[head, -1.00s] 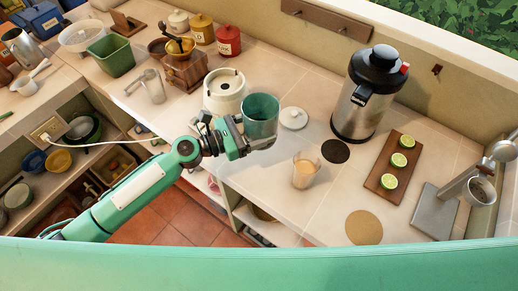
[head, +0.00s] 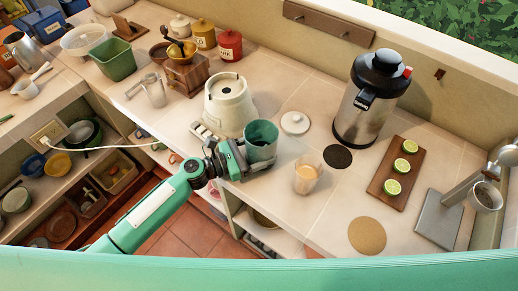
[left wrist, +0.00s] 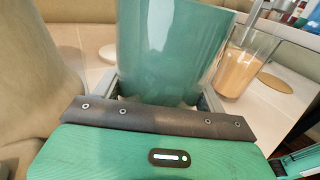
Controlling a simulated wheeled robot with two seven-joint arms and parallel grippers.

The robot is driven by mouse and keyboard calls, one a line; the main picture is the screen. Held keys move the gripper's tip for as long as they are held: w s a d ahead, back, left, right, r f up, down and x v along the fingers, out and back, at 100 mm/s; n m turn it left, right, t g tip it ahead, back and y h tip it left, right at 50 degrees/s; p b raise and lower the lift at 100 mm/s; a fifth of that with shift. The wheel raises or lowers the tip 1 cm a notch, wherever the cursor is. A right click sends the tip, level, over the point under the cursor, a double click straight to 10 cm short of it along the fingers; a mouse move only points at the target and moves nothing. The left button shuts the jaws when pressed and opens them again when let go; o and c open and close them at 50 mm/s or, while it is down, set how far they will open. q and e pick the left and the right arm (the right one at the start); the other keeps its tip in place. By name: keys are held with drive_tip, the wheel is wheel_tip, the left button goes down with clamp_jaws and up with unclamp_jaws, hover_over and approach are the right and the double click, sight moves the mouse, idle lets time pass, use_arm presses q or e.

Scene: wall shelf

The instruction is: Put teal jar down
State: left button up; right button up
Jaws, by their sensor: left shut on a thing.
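The teal jar (head: 261,141) is an open-topped, upright cylinder at the front edge of the tiled counter, in front of the cream blender base. My left gripper (head: 247,166) is shut on it, low on its side. In the left wrist view the teal jar (left wrist: 170,45) stands between the two fingers, which show at its sides. The jar's underside is hidden by the gripper, so I cannot tell whether it touches the counter. My right gripper is in neither view.
The cream blender base (head: 230,105) stands just behind the jar. A glass of tan drink (head: 307,178) is to its right, and a white lid (head: 295,123) lies behind. A steel urn (head: 368,105) and a board with lime halves (head: 391,180) stand farther right.

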use_arm(q)
drive_tip(key=o, duration=1.3)
drive_tip(key=shift+f, duration=0.1)
drive_tip(key=shift+c, duration=0.2)
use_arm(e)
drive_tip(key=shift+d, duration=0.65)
use_arm(q)
drive_tip(key=shift+r, duration=0.25)
drive_tip(key=b+v, duration=0.1)
drive_tip(key=v, duration=0.4)
drive_tip(key=b+v, duration=0.2)
drive_tip(key=v, duration=0.3)
drive_tip(key=shift+s+a+f, duration=0.15)
drive_tip(key=shift+a+f, duration=0.05)
drive_tip(key=shift+a, duration=0.1)
drive_tip(key=shift+s+a+r, duration=0.15)
drive_tip(key=shift+s+a, duration=0.1)
drive_tip(key=shift+a, duration=0.35)
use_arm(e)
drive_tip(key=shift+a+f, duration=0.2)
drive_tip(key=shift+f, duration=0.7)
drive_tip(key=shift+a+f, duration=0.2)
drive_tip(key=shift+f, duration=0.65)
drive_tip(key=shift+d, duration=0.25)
